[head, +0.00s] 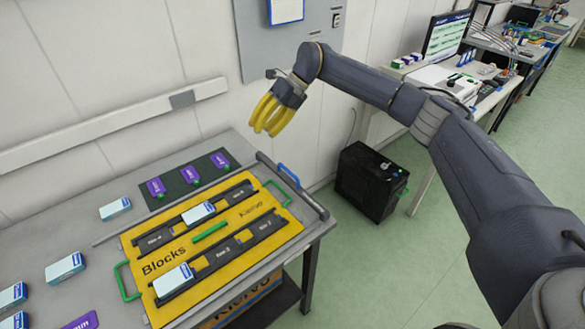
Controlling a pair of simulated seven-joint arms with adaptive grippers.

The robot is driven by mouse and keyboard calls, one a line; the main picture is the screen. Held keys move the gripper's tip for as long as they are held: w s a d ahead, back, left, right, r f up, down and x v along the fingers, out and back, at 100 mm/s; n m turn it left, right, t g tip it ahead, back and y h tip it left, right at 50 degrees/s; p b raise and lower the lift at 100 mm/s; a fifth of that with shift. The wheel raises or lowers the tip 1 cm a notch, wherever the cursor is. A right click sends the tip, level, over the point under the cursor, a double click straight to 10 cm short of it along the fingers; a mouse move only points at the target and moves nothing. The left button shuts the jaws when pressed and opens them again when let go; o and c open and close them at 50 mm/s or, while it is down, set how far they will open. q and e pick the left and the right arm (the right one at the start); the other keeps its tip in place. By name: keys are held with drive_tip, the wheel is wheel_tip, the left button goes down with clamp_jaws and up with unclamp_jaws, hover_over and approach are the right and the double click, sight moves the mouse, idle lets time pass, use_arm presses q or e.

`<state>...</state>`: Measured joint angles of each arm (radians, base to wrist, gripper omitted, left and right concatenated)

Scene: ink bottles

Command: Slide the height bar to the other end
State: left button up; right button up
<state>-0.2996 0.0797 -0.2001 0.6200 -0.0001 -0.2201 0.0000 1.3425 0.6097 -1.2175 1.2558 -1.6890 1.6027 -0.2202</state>
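A yellow board (222,254) marked "Blocks" lies on the grey table. It has two dark rails, the rear rail (233,196) and the front rail (236,246). A blue-and-white box sits in each, the rear box (198,213) and the front box (174,281). A short green bar (209,231) lies between the rails. I cannot tell for certain which part is the height bar. My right gripper (266,126), with yellow fingers, hangs beyond the table's far right corner, near the wall and apart from the board. Its finger gap is unclear. My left gripper is out of view.
A dark mat (183,179) with purple tags lies behind the board. Several loose boxes, including one box (115,208), are at the left. A blue handle (288,175) stands at the table's right end. A black case (369,179) is on the floor.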

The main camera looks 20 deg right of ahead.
drive_tip(key=s+d+r+h, duration=0.3)
drive_tip(key=d+h, duration=0.3)
drive_tip(key=d, duration=0.2)
approach(288, 170)
drive_tip(key=shift+g, duration=0.3)
drive_tip(key=x, duration=0.9)
drive_tip(key=shift+w+f, duration=0.1)
drive_tip(key=shift+w, duration=0.2)
drive_tip(key=shift+c, duration=0.2)
clamp_jaws()
